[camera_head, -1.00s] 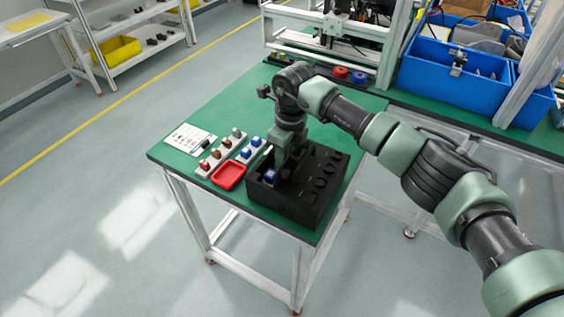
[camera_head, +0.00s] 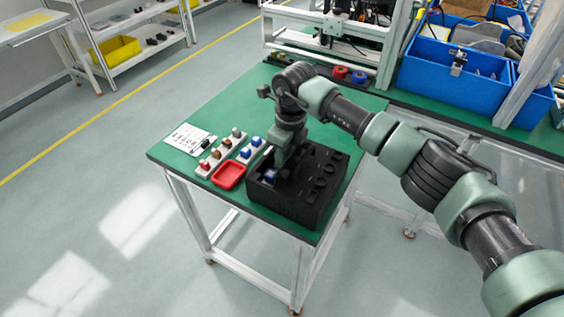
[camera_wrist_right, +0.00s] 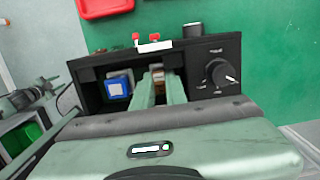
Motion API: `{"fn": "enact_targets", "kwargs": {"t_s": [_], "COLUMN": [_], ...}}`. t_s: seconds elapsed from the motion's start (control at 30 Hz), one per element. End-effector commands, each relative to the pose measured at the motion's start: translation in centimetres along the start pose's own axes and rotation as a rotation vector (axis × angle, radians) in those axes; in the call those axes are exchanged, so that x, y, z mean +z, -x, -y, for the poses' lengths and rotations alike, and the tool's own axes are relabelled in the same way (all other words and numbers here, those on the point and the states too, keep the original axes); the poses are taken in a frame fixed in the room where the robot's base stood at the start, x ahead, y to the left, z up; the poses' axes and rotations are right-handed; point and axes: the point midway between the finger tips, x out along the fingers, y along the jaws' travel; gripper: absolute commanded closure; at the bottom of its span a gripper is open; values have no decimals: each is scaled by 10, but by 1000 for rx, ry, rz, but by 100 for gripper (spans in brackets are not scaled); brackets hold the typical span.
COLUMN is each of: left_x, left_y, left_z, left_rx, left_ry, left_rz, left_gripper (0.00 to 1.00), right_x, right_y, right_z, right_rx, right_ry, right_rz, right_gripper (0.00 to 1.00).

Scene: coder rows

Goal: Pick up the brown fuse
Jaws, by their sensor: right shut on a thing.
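My right gripper (camera_wrist_right: 158,82) is at the black box (camera_head: 302,204) on the green table. In the right wrist view its two green fingers are shut on a small brown fuse (camera_wrist_right: 157,76), of which only a narrow strip shows between them. The head view hides this fuse behind the gripper (camera_head: 281,169). A blue fuse (camera_wrist_right: 118,86) sits in the box's open compartment, left of the fingers. Other brown pieces (camera_head: 215,153) stand on a white strip left of the box. My left gripper is not in view.
A red tray (camera_head: 229,176) lies left of the box, by a strip with blue pieces (camera_head: 246,152) and a printed sheet (camera_head: 188,138). The box has a black knob (camera_wrist_right: 220,74) on its right. Blue bins (camera_head: 455,80) stand on the bench behind.

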Motion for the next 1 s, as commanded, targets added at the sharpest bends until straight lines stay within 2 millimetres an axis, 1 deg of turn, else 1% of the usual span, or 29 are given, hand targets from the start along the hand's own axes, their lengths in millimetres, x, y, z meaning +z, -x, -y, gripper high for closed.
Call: {"fn": "enact_targets", "kwargs": {"t_s": [0.37,0.57,0.67,0.77,0.87,1.0], "left_x": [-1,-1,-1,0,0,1], "left_y": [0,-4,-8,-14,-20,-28], "left_z": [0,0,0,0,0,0], "left_rx": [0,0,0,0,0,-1], "left_ry": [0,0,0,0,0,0], "left_rz": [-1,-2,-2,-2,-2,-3], "left_gripper": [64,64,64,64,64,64], "right_x": [1,3,4,7,10,15], "right_y": [3,14,29,51,78,119], "right_z": [1,2,2,2,2,1], "right_rx": [-4,-4,-6,-7,-7,-7], "right_ry": [0,0,1,0,0,2], "right_rz": [3,4,5,6,5,4], "right_gripper": [100,100,100,100,100,100]}}
